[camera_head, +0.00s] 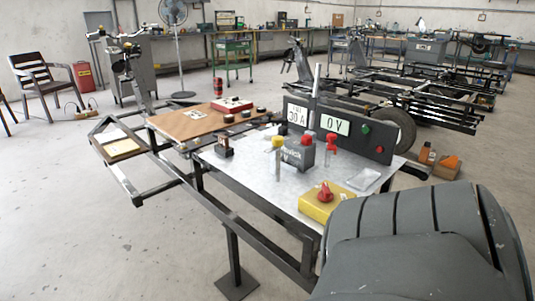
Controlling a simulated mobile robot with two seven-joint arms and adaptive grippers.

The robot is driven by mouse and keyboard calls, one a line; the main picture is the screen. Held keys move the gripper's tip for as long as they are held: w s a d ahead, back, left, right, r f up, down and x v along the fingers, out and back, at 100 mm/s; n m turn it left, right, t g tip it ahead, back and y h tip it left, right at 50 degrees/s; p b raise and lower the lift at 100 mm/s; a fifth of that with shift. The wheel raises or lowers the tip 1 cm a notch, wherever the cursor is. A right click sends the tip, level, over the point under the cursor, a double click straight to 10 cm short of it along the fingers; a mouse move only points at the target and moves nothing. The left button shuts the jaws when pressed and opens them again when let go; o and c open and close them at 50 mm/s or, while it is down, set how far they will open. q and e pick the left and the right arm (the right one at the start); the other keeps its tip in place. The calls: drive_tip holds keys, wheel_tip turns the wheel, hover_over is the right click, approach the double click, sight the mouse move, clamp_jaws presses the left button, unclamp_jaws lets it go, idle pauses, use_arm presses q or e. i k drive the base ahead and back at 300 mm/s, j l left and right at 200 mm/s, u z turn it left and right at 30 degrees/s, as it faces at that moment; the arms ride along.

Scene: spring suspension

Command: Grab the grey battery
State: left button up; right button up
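The grey battery (299,153) stands upright on the metal-topped table, in front of the dark meter panel (345,135). A yellow clamp (278,142) and a red clamp (308,138) show at its top. Their exact contact with it is too small to tell. Neither of my grippers is in view.
The table (250,170) also bears a yellow box with a red knob (325,203), a red-topped tool (331,143), a clear tray (363,179) and a small dark block (224,146). A large grey rounded form hides the lower right. Open floor lies left.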

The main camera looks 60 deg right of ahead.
sight(295, 155)
drive_tip(key=k+j+z, duration=0.1)
drive_tip(key=z, duration=2)
drive_tip(key=l+u, duration=0.15)
drive_tip(key=l, duration=1.45)
drive_tip(key=i+l, duration=0.15)
drive_tip(key=l, duration=0.2)
drive_tip(key=i+l+u, duration=0.1)
drive_tip(key=l, duration=0.3)
drive_tip(key=i+l+u, duration=0.1)
drive_tip(key=i+l, duration=0.15)
drive_tip(key=l, duration=0.1)
